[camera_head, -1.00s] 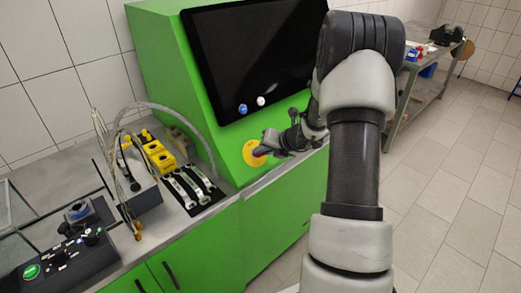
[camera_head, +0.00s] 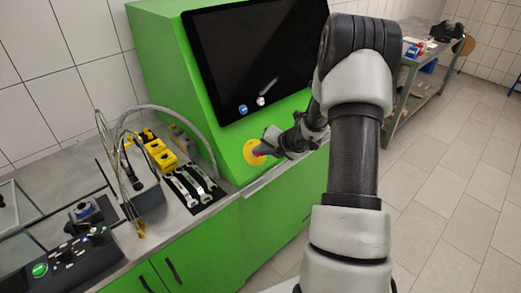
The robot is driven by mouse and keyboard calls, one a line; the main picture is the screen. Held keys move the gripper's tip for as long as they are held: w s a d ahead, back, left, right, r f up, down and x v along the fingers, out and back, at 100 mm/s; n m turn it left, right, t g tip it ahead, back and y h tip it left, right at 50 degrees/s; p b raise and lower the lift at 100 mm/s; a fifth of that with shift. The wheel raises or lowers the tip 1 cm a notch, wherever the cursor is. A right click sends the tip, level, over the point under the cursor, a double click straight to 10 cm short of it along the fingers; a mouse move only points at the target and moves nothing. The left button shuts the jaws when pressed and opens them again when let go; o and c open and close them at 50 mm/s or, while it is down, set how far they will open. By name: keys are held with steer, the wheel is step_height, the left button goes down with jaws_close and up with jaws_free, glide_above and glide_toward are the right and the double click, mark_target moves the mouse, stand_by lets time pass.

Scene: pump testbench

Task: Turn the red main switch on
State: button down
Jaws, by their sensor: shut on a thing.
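The main switch shows as a yellow round plate (camera_head: 251,153) on the sloped green front of the testbench, below the black screen. Only a sliver of its red knob (camera_head: 257,152) shows, at the tips of my gripper (camera_head: 263,149). My gripper reaches in from the right and is shut on the red knob. The fingers hide most of the knob, so its exact turning angle cannot be read.
A black screen (camera_head: 258,52) with a blue and a white button under it sits above the switch. Wrenches (camera_head: 194,186), yellow connectors (camera_head: 160,154) and a hose lie left on the bench. A control box (camera_head: 62,262) is at lower left. A grey side table (camera_head: 408,95) stands behind.

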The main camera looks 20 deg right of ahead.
steer(key=shift+m+p, duration=0.75)
steer(key=shift+m, duration=0.45)
steer(key=m, duration=0.3)
steer(key=c, duration=1.1)
jaws_free()
steer(key=shift+v, duration=3)
